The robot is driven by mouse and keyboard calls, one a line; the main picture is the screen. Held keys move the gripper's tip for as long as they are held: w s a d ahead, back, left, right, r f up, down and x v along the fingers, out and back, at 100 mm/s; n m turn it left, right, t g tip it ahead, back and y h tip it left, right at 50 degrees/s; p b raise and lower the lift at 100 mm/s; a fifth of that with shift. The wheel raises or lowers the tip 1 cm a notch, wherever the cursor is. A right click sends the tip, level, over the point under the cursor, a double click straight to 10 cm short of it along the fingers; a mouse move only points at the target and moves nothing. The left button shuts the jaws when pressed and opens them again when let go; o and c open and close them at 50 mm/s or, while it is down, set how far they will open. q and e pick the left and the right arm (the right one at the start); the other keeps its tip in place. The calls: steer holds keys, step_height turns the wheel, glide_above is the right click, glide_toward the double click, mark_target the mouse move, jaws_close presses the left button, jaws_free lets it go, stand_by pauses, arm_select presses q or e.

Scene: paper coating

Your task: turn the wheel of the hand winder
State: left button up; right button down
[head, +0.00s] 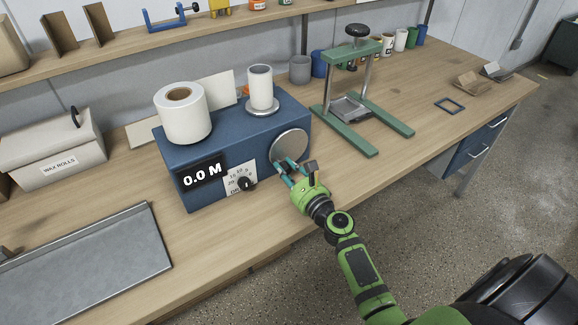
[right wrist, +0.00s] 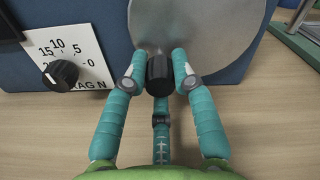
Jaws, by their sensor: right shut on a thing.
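The hand winder is a blue box (head: 232,152) on the wooden workbench. Its front carries a display reading 0.0 M (head: 202,174) and a dial (head: 243,182) with a black knob. A grey round wheel (head: 290,146) is on the front at the right; it fills the upper middle of the right wrist view (right wrist: 205,28). My right gripper (head: 284,172) is at the wheel's lower edge. In the right wrist view its teal fingers are shut on the wheel's black handle (right wrist: 159,72), one finger on each side. My left gripper is not in view.
A large white roll (head: 183,118) and a smaller roll (head: 261,88) stand on top of the winder. A green press frame (head: 352,95) stands close to its right. A grey metal tray (head: 85,265) lies at front left, beside a wax rolls box (head: 50,150). The bench's right part is mostly clear.

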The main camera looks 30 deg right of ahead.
steer(key=shift+a+r+m+p, duration=0.2)
steer(key=shift+r+m+p, duration=0.15)
steer(key=shift+m, duration=0.45)
steer(key=c, duration=1)
jaws_free()
steer(key=shift+s+f, duration=0.1)
steer(key=shift+s, duration=0.45)
steer(key=s, duration=0.7)
steer(key=s+d, duration=0.1)
steer(key=s, duration=0.3)
